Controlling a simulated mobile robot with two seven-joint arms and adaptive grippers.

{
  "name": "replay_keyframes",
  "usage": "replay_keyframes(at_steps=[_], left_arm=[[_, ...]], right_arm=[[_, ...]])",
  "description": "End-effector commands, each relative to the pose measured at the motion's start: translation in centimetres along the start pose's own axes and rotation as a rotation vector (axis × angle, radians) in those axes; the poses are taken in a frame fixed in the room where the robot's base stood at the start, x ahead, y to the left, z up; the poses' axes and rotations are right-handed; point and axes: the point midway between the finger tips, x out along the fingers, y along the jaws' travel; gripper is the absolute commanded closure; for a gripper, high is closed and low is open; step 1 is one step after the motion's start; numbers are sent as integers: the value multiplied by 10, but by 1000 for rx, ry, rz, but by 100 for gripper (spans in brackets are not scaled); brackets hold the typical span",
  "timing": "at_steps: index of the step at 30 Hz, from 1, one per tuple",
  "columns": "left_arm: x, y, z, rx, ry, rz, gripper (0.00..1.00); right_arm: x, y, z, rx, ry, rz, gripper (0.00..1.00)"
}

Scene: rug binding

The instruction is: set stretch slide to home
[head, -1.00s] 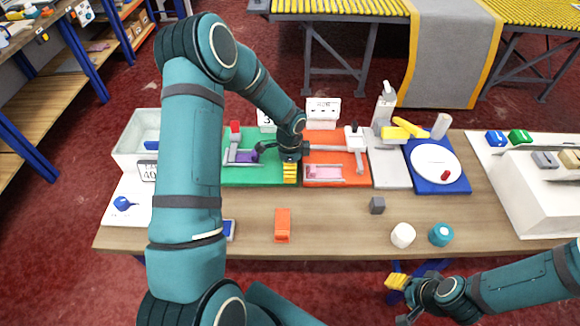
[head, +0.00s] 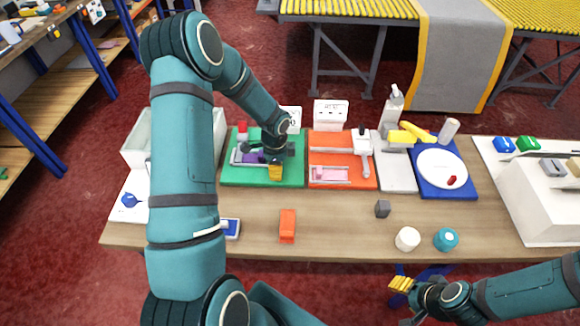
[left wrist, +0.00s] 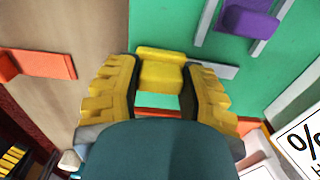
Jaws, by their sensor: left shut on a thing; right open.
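The green board (head: 232,174) stands at the back of the table, with a purple block (head: 251,158) on rails at its left part. My left gripper (head: 275,172) is over the board's front right part. In the left wrist view its two yellow fingers (left wrist: 160,95) are shut on a yellow block (left wrist: 160,72); a grey bar (left wrist: 215,69) runs beside this block. The purple block also shows in that view (left wrist: 248,20), apart from the fingers. Which of these is the stretch slide I cannot tell for sure. My right gripper (head: 400,284) is open and empty in front of the table.
An orange board (head: 318,165) with a pink block (head: 330,174) lies just right of the green one. White sign cards (head: 330,113) stand behind.

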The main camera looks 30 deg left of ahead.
Motion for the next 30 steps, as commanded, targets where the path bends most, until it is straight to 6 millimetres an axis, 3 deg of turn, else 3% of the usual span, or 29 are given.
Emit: replay_keyframes(at_steps=[9, 10, 12, 23, 30], left_arm=[[1, 1, 7, -2, -6, 5, 100], [1, 1, 8, -2, -7, 5, 50], [1, 1, 7, -2, -6, 4, 27], [-2, 0, 5, 0, -3, 1, 27], [-36, 0, 5, -2, -2, -2, 27]], right_arm=[[0, 0, 0, 0, 0, 0, 53], [0, 0, 0, 0, 0, 0, 53], [0, 0, 0, 1, 0, 0, 53], [0, 0, 0, 0, 0, 0, 53], [0, 0, 0, 0, 0, 0, 53]])
